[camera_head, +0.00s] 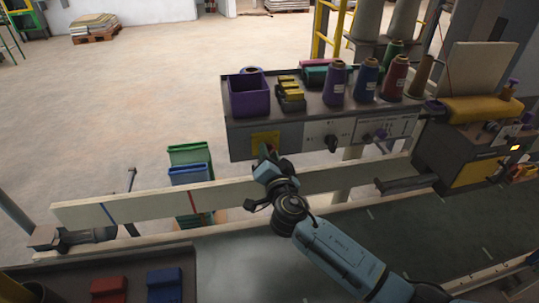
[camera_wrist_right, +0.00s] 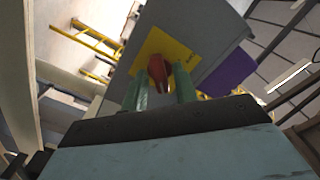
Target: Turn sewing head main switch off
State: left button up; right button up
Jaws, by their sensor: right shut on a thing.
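The main switch is a red rotary knob (camera_wrist_right: 157,70) on a yellow plate (camera_wrist_right: 172,48), seen close up in the right wrist view. In the head view the yellow plate (camera_head: 266,139) is at the left end of the grey panel's front, and the knob is hidden behind my gripper. My right gripper (camera_head: 264,154) is at the plate, with its two green fingers (camera_wrist_right: 161,82) on either side of the knob, shut on it. The knob's handle looks roughly in line with the fingers; its markings are too small to read. My left gripper is not in view.
A pale board (camera_head: 330,182) runs below the panel. Green and blue bins (camera_head: 189,174) stand behind it.

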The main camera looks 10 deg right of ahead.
jog(key=n+b, duration=0.3)
jog(key=n, duration=1.4)
jog(key=shift+a+n, duration=0.1)
jog(key=shift+n, duration=0.3)
dwell(0.6)
jog(key=o, duration=0.7)
jog(key=shift+c, duration=0.2)
jog(key=s+b, duration=0.1)
jog(key=s, duration=1.2)
jog(key=shift+s, duration=0.2)
